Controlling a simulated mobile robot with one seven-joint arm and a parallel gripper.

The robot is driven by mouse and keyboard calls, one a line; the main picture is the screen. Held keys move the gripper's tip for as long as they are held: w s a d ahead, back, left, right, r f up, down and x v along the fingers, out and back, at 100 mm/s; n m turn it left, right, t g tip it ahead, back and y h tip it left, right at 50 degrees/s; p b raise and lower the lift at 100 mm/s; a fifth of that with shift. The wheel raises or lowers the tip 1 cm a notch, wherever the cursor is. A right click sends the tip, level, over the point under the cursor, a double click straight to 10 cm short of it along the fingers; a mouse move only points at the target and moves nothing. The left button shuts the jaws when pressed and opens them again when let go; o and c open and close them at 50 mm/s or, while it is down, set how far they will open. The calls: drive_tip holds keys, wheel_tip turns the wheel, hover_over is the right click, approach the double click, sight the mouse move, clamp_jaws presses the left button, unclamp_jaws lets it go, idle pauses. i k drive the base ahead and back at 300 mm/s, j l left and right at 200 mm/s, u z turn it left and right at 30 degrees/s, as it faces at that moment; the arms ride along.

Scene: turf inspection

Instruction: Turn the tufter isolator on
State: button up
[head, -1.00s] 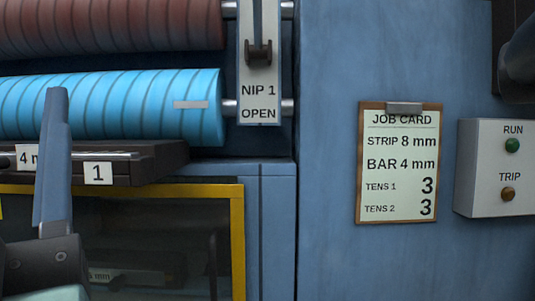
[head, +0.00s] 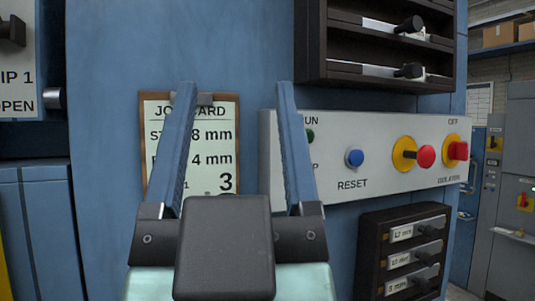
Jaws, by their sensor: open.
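The isolator (head: 458,151) is a red handle on a yellow plate, at the right end of a pale control panel (head: 345,125). OFF is lettered above it and a partly readable isolator label below. I cannot tell its setting for sure. My gripper (head: 236,92) is open and empty, its two blue fingers pointing up in front of the job card, well left of the isolator. The gripper hides part of the card and the panel's left end.
A red mushroom button (head: 425,156) on yellow sits just left of the isolator, and a blue RESET button (head: 354,158) further left. Dark racks of labelled bars stand above (head: 312,45) and below (head: 371,250) the panel. The job card (head: 217,143) hangs left.

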sight(457, 152)
drive_tip(key=z, duration=0.65)
drive_tip(key=i+l+u, duration=0.15)
drive_tip(key=l, duration=0.15)
drive_tip(key=i+l+u, duration=0.3)
drive_tip(key=l, duration=0.3)
drive_tip(key=l+u, duration=0.15)
drive_tip(key=l, duration=0.15)
